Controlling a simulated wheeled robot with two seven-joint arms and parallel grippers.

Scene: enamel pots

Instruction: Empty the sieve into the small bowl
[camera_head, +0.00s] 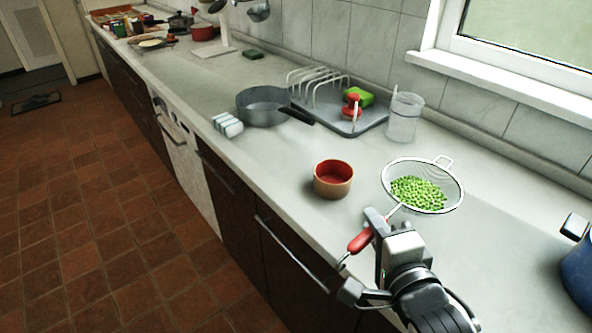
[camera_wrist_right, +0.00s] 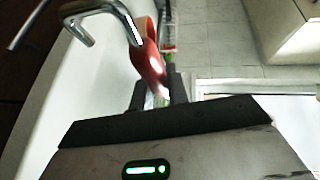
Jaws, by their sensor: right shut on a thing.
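The sieve (camera_head: 447,180) has a fine mesh, a wire rim and a red handle (camera_head: 360,241). Green peas (camera_head: 418,193) lie in it. My right gripper (camera_head: 374,222) is shut on the sieve near its handle, at the counter's front side. The red handle also shows between the fingers in the right wrist view (camera_wrist_right: 148,62). The small bowl (camera_head: 333,185), tan outside and red inside, stands on the counter to the left of the sieve and looks empty. I cannot tell whether the sieve touches the counter. My left gripper is not in view.
A grey pan (camera_head: 262,107) with a dark handle stands behind the bowl. A drying tray (camera_head: 345,126) with a rack, sponge and red item, and a clear beaker (camera_head: 404,118) stand near the wall. A blue pot (camera_head: 580,268) is at the right edge. Counter around the bowl is clear.

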